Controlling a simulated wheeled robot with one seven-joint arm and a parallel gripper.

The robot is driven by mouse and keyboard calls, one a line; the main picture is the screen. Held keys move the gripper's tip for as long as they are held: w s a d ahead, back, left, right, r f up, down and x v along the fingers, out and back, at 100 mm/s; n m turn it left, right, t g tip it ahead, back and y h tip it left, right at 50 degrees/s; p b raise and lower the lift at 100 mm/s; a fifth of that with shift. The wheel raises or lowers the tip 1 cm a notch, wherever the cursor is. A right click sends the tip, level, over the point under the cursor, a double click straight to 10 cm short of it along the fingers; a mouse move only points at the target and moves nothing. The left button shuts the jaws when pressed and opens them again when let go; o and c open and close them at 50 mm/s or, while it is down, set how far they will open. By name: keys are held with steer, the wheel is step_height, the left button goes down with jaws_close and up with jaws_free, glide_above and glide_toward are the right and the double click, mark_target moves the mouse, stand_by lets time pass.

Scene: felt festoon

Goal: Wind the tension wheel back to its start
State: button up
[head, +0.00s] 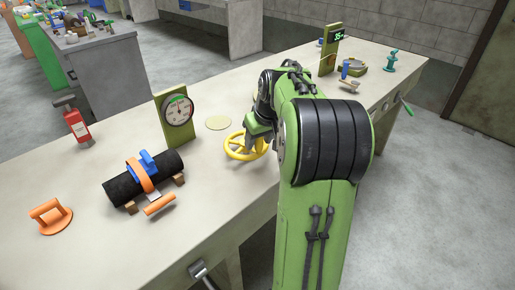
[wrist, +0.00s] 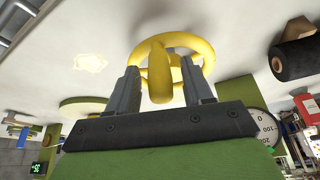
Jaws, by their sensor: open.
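The yellow tension wheel (head: 246,147) stands on the workbench just left of my arm in the head view. In the wrist view the wheel (wrist: 203,50) has its rim and a yellow handle knob (wrist: 159,73) in sight. My gripper (wrist: 160,85) is open, with one grey finger on each side of the knob. I cannot tell whether either finger touches it. In the head view my gripper (head: 262,135) is over the wheel's right side and partly hidden by my arm.
A dial gauge (head: 178,110) on a green board stands behind the wheel to the left. A black roll (head: 145,178) with an orange strap lies left, near an orange fixture (head: 50,216) and a red extinguisher (head: 76,124). A green display post (head: 331,48) stands at the far right.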

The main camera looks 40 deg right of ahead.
steer(key=shift+x, duration=0.75)
steer(key=shift+c, duration=0.5)
steer(key=shift+r, duration=0.1)
jaws_close()
